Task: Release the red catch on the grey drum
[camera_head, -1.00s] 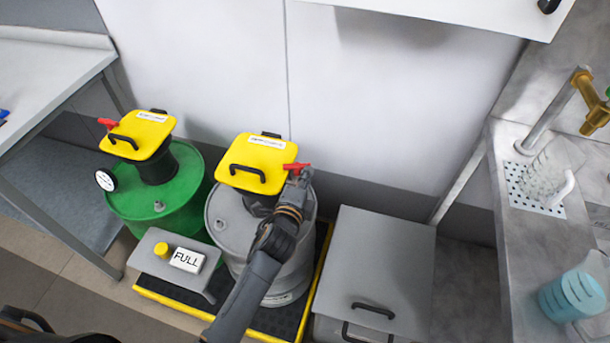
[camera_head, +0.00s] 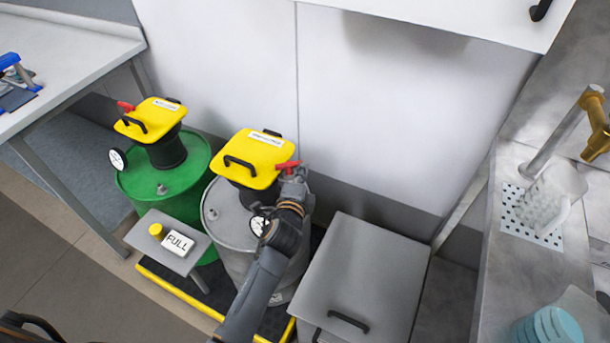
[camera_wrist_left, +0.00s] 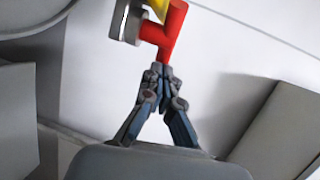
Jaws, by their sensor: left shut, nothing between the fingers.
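The grey drum (camera_head: 230,240) stands in the middle of the head view with a yellow lid (camera_head: 256,153) on top. Its red catch (camera_head: 287,165) sits at the lid's right edge. My left gripper (camera_head: 294,172) is shut and empty, right beside the catch. In the left wrist view the red catch (camera_wrist_left: 171,35) is an angled red piece beside a grey metal part. The shut fingertips of the left gripper (camera_wrist_left: 160,70) lie just below its lower end; I cannot tell if they touch. My forearm covers part of the drum. My right gripper is out of view.
A green drum (camera_head: 135,190) with its own yellow lid and red catch stands at left. A small stand with a FULL sign (camera_head: 178,243) is in front. A grey lidded bin (camera_head: 355,275) stands right of the drum. A counter (camera_head: 520,270) runs along the right.

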